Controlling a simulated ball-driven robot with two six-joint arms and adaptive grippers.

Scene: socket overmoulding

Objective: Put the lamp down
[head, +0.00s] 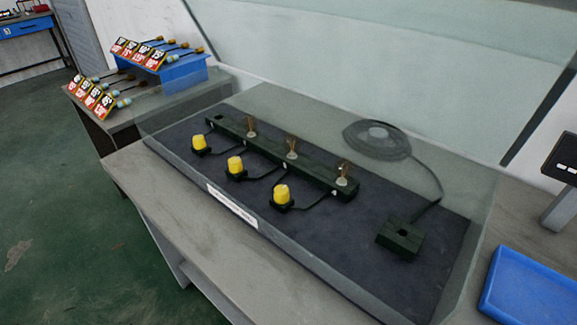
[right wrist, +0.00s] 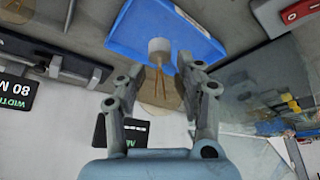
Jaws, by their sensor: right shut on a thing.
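In the right wrist view my right gripper (right wrist: 160,68) is shut on a lamp (right wrist: 160,98). The lamp has a clear brownish glass bulb with thin filament supports inside and a white base. The base points toward a blue tray and overlaps it in the picture; I cannot tell whether it touches. The blue tray (head: 532,290) lies at the lower right of the head view, and it also shows in the right wrist view (right wrist: 125,35). It looks empty in the head view. Neither gripper shows in the head view.
A clear-walled case covers a dark mat (head: 340,240) with a black bar (head: 270,150), several bulbs, yellow-topped sockets (head: 282,195), a cable coil (head: 376,140) and a black block (head: 400,238). Price-tagged displays (head: 150,60) stand at back left. A red item (right wrist: 300,11) lies beside the tray.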

